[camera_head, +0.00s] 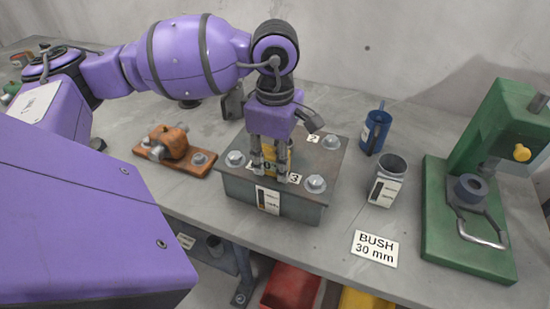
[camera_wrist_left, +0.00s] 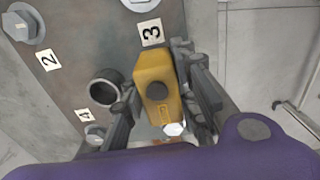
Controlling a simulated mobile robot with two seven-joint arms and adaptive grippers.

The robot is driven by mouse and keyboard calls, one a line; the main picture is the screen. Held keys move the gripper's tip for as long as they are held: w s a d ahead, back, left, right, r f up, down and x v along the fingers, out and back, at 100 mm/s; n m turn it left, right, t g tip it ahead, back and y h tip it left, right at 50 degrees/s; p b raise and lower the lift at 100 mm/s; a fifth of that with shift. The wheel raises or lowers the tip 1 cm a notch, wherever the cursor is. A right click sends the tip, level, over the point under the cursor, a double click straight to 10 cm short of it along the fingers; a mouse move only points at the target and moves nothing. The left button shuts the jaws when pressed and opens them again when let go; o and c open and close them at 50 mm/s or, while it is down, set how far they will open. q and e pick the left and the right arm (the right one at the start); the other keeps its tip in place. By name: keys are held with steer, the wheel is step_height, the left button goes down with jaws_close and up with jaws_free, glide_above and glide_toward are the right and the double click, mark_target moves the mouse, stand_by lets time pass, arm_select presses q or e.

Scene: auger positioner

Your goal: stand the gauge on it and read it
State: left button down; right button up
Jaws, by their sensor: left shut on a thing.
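The yellow gauge (camera_wrist_left: 156,72) with a dark round knob is between the fingers of my left gripper (camera_wrist_left: 163,104), which is shut on it. In the head view my left gripper (camera_head: 269,172) points down over the front part of a grey metal block (camera_head: 235,184), and only a strip of the gauge (camera_head: 284,157) shows behind the fingers. I cannot tell whether the gauge touches the block's top. The block has bolts near its corners and number tags; tag 3 (camera_wrist_left: 151,32) is beside the gauge. A round hollow bush (camera_wrist_left: 103,86) is left of the gauge. My right gripper is not in view.
An orange clamp-like part (camera_head: 173,148) stands left of the block. A blue mug (camera_head: 374,132), a grey cup (camera_head: 388,183), a "BUSH 30 mm" card (camera_head: 375,248) and a green press (camera_head: 447,232) stand right. Red (camera_head: 291,290) and yellow bins are below the table edge.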

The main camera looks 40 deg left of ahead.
mark_target(274, 153)
arm_select(q)
steer(key=shift+f, duration=0.2)
steer(key=c, duration=1.4)
jaws_free()
steer(key=shift+r, duration=0.15)
steer(key=shift+r, duration=0.35)
step_height(274, 153, up, 12)
steer(key=shift+f, duration=0.25)
steer(key=shift+s+f, duration=0.1)
